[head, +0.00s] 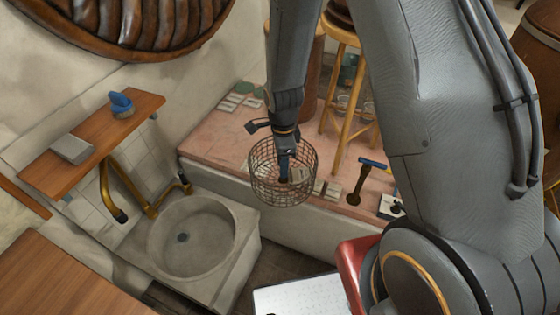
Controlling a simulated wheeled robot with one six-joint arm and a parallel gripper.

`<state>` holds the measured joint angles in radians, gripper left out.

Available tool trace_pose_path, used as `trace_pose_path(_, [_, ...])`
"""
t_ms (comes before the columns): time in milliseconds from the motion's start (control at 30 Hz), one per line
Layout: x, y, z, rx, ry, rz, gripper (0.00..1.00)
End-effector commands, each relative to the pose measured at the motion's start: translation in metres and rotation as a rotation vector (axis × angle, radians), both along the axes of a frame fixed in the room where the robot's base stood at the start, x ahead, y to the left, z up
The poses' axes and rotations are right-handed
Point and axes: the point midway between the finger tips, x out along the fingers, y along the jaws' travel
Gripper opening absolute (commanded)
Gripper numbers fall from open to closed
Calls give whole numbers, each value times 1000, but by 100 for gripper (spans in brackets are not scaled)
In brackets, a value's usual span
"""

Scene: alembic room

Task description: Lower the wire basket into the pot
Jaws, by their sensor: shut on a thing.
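The wire basket (262,190) is a round, open mesh basket in the middle of the head view. My gripper (284,172) comes down from above and is shut on it; the jaws show against the mesh, and their exact grip is hard to make out. The basket hangs upright, in front of the pink-topped ledge in the picture. I cannot make out a pot for certain in this view. My arm hides much of the right side.
A stone sink (238,262) with a round basin lies left of the basket. Brass pipes (113,198) and a wooden shelf (135,113) with a blue-handled brush (121,106) are beyond it. The pink-topped ledge (225,146) holds a stool (337,106) and small items.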

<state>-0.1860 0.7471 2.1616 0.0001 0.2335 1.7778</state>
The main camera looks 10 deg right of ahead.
Motion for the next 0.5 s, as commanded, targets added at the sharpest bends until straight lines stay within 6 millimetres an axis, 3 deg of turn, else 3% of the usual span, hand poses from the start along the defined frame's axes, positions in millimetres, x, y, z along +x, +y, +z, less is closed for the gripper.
trace_pose_path(500, [-17,-9,7,0,-1,0,0])
